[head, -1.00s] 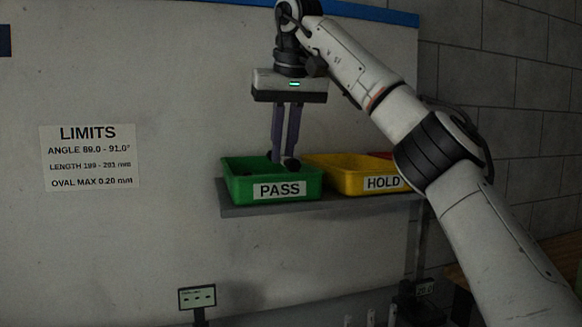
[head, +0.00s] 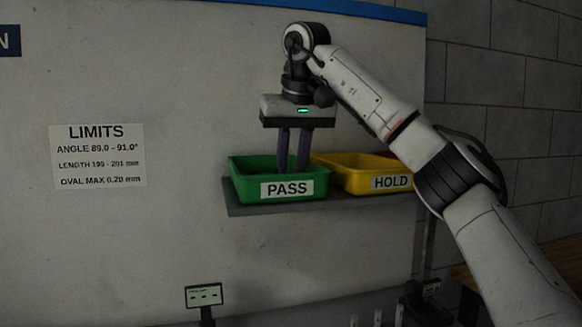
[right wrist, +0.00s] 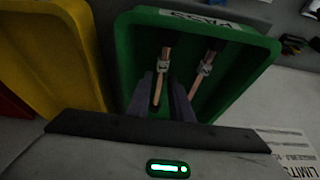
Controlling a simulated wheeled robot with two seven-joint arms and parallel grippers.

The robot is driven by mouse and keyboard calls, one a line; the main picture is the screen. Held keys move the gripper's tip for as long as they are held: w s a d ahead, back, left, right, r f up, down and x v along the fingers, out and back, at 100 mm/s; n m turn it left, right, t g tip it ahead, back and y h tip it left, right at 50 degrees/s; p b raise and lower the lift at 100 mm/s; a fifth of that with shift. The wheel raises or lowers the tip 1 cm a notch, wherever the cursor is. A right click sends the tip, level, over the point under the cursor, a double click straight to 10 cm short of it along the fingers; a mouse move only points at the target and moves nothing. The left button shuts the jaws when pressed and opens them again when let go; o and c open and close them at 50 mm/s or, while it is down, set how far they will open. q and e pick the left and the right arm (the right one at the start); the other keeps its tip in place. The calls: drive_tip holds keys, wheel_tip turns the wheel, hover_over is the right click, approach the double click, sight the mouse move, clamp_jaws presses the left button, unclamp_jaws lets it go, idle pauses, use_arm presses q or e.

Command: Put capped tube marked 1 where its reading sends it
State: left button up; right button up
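In the right wrist view, two copper tubes with pale tags lie in the green PASS bin (right wrist: 122,60). One tube (right wrist: 166,52) lies between the fingers of my right gripper (right wrist: 163,88); the other tube (right wrist: 207,68) lies to its right. Marks on the tags are too small to read. In the head view, my right gripper (head: 293,165) points down into the green PASS bin (head: 240,183), fingertips below its rim. Its fingers stand apart, seemingly wider than the tube. My left gripper is out of view.
The yellow HOLD bin (head: 350,180) stands right of the PASS bin on a grey shelf (head: 300,208). A LIMITS sign (head: 98,156) hangs on the wall at left. A small display (head: 204,297) stands below, with pale upright posts (head: 377,318) at the bottom.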

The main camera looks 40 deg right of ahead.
drive_tip(key=shift+o, duration=0.9)
drive_tip(key=shift+r, duration=0.2)
drive_tip(key=v, duration=1.2)
drive_tip(key=shift+r, duration=0.2)
drive_tip(key=shift+s+f, duration=0.1)
